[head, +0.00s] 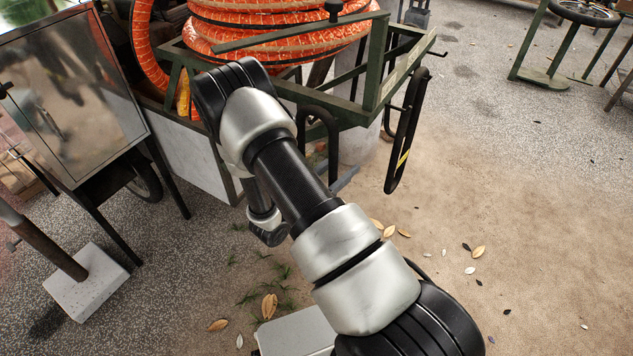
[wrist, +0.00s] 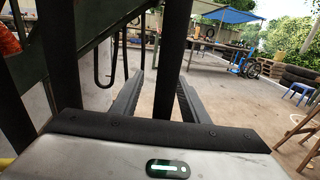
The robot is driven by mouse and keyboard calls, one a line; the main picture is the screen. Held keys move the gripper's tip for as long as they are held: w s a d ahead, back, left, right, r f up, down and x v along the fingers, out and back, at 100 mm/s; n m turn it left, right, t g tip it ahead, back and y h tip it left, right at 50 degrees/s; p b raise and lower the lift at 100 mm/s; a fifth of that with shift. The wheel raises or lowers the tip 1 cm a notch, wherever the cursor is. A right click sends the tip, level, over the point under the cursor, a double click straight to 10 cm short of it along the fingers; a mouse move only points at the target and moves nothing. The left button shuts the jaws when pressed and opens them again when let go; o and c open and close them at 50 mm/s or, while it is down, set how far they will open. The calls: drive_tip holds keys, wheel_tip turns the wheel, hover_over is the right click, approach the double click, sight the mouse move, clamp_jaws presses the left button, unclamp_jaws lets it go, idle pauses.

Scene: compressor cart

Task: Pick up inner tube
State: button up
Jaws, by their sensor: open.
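A black inner tube (head: 406,140) with a yellow mark hangs as a long loop from the right end of the green cart frame. A second black loop (head: 332,135) hangs on the cart's front, partly behind my arm. In the wrist view, one dark band (wrist: 171,60) runs down between the fingers of my gripper (wrist: 160,90). The gripper is open, and I cannot tell whether the band touches a finger. Another dark band (wrist: 72,50) passes left of the fingers. Which loop these bands belong to is unclear. My arm hides the gripper in the head view.
An orange coiled hose (head: 280,30) lies on the green cart frame (head: 375,65). A glossy panel (head: 75,95) stands at left, near a post on a concrete block (head: 85,283). A green stand (head: 545,75) is at upper right. The ground at right is open, with scattered leaves.

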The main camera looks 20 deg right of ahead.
drive_tip(key=shift+c, duration=0.2)
clamp_jaws()
drive_tip(key=r+v, duration=0.3)
drive_tip(key=v, duration=1.5)
drive_tip(key=shift+r+p, duration=0.25)
drive_tip(key=shift+p, duration=0.15)
